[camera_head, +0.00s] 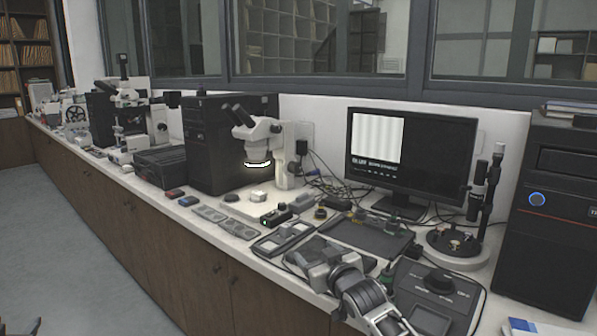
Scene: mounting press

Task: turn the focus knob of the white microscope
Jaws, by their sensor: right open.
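The white microscope (282,150) stands upright near the back of the bench, left of the monitor. Its head with dark eyepieces tilts toward the left, and a ring light glows under it. A dark round focus knob (302,147) shows on the right side of its column; its far side is hidden. My right gripper (319,262) is open near the front edge of the bench, below and in front of the microscope, well apart from the knob. Its fingers are small and partly blend with the grey items behind. My left gripper is out of view.
A monitor (410,155) stands right of the microscope and a black computer tower (215,145) left of it. Cables (335,188) lie behind. Small trays (283,237), a dark mat (368,236) and a control box (437,290) crowd the bench front. Another instrument (463,240) stands at right.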

